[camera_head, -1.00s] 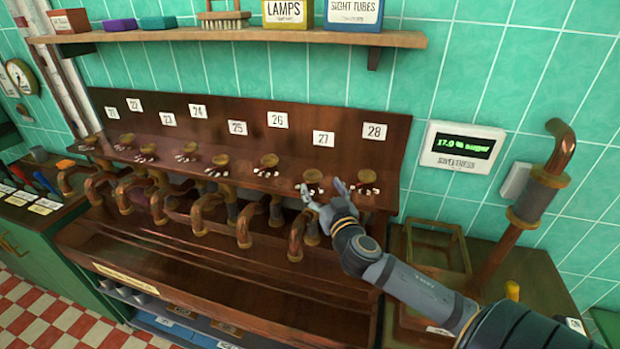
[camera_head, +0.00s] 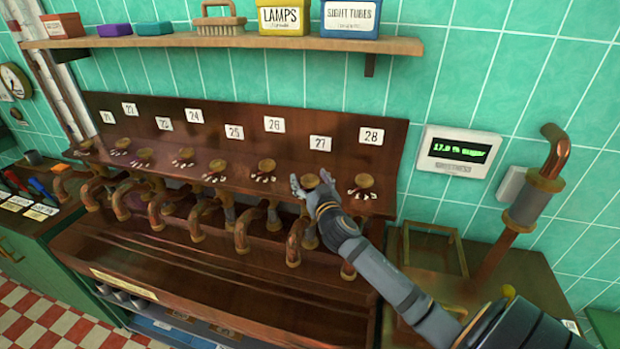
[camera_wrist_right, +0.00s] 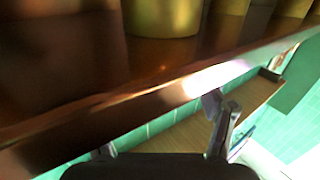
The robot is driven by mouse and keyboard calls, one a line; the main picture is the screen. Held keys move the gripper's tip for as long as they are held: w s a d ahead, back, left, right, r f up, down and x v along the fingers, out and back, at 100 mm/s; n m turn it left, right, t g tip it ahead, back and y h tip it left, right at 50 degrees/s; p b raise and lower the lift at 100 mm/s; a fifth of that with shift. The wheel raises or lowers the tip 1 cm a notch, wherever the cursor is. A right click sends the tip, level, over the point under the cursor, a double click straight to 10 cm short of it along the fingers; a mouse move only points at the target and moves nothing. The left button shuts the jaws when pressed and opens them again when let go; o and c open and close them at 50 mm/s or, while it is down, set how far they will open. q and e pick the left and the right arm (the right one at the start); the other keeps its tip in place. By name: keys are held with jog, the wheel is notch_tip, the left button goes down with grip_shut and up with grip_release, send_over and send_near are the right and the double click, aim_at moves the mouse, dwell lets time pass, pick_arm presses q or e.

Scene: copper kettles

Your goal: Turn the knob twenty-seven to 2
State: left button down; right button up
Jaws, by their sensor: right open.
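Knob twenty-seven (camera_head: 310,180) is a small round brass knob on the dark wooden shelf, below its white label 27 (camera_head: 320,143). My right gripper (camera_head: 310,184) is open at this knob, with one fingertip at its left and one at its right. I cannot tell whether they touch it. The fingers partly hide the knob and its small white scale marks, so its setting is not readable. In the right wrist view the fingers (camera_wrist_right: 163,135) are apart below the wooden edge. A large brass cylinder there is too close to identify. My left gripper is not in view.
Knob 26 (camera_head: 266,165) stands to the left and knob 28 (camera_head: 363,180) close to the right. Copper spouts (camera_head: 241,235) hang below the shelf. A display (camera_head: 458,151) on the tiled wall reads about 17.0 % sugar. A copper pipe (camera_head: 535,195) rises at the right.

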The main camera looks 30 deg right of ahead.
jog(key=shift+f, duration=0.1)
jog(key=c, duration=1.2)
jog(key=shift+n+t+y, duration=0.3)
jog(key=shift+n+y, duration=1.2)
jog(key=shift+y, duration=0.8)
jog(key=shift+w, duration=0.1)
jog(key=o, duration=1.2)
jog(key=shift+h, duration=0.3)
